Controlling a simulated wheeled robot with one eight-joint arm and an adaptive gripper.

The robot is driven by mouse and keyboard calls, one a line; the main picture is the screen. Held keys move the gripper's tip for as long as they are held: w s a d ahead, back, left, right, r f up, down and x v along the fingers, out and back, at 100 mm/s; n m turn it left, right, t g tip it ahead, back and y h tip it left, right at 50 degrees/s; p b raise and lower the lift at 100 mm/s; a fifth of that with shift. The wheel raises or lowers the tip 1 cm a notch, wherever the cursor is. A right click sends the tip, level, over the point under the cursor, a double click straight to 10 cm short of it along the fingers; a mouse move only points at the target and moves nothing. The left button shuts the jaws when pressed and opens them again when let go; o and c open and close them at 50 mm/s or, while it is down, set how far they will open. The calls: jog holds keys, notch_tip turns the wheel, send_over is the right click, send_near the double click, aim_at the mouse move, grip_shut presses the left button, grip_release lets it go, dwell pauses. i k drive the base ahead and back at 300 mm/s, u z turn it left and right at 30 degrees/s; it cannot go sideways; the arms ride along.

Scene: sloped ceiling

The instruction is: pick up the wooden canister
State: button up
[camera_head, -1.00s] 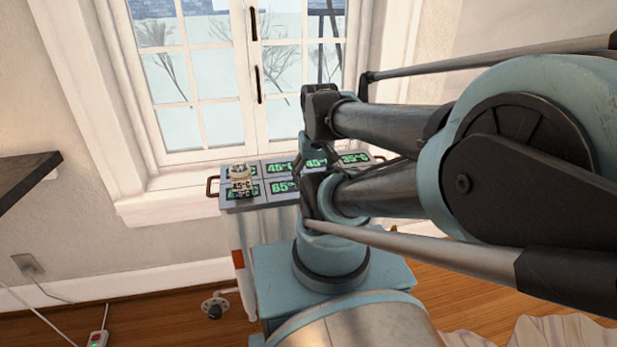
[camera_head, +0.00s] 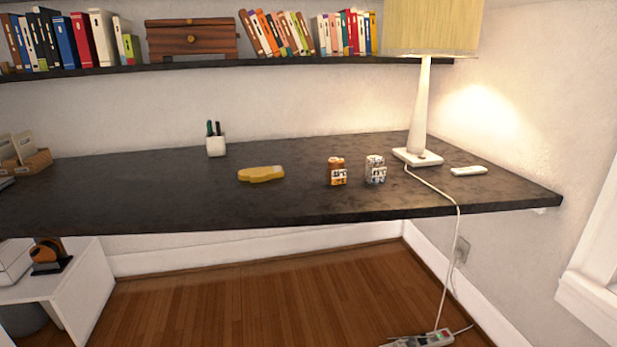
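An orange-brown canister (camera_head: 337,166) with a pale printed label stands upright on the dark desk (camera_head: 140,190). It looks like the wooden one, but the view is too small to be sure of the material. A grey-and-white speckled canister (camera_head: 375,164) with a similar label stands just to its right, with a small gap between them. Both are near the right part of the desk, set back from its front edge. My gripper and arm are not in view.
A yellow object (camera_head: 261,174) lies left of the canisters. A lamp (camera_head: 419,110) stands behind them to the right, its cord (camera_head: 452,198) running over the front edge. A white pen cup (camera_head: 215,145) is farther back. A book shelf (camera_head: 280,64) overhangs the desk.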

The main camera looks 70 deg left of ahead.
aim_at(337, 172)
jog(key=u, duration=2.7)
